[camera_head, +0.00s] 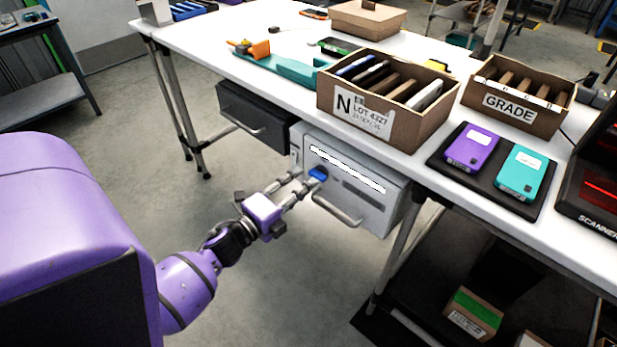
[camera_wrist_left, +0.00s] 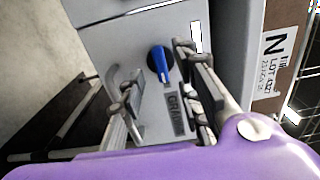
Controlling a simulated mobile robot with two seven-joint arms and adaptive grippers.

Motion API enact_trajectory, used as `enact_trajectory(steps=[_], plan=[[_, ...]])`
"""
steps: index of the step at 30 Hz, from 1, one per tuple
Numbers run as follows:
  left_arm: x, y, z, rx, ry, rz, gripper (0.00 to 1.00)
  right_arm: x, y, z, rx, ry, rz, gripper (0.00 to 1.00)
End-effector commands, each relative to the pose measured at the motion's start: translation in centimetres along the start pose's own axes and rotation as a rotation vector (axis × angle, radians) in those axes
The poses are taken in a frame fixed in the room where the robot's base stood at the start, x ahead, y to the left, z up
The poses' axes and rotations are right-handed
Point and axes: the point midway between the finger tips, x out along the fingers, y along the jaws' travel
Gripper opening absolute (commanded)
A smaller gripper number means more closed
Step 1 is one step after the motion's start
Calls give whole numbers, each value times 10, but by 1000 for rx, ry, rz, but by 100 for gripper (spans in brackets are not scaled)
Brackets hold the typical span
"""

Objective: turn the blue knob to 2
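The blue knob (camera_head: 318,173) sits on the front of a light grey drawer unit (camera_head: 372,208) hung under the white table. In the left wrist view the knob (camera_wrist_left: 160,64) shows as a long blue grip on a dark round base. No readable numbers show around it. My left gripper (camera_head: 303,182) is open in front of the drawer face. Its two fingers are apart, with the knob between and just ahead of the tips; whether they touch it I cannot tell. My right gripper is not in view.
A curved drawer handle (camera_head: 337,211) sticks out below the knob, close to one finger. A black drawer (camera_head: 254,117) hangs to the left. Cartons, including one marked N (camera_head: 365,123), stand on the table (camera_head: 290,88) above. The floor in front is clear.

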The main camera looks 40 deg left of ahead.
Motion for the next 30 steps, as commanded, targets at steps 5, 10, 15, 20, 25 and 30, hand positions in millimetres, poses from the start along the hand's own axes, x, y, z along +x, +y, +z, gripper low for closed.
enact_trajectory(steps=[5,10,15,20,25,30], plan=[[-42,1,0,-1,-2,2,31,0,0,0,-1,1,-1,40],[-70,0,0,1,0,1,31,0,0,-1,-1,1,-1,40],[-84,0,0,1,-1,0,31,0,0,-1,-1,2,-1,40],[-86,0,0,1,1,-1,31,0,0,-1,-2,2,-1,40],[-85,0,0,1,1,-1,31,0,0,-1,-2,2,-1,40],[-85,0,0,1,0,-1,31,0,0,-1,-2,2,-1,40]])
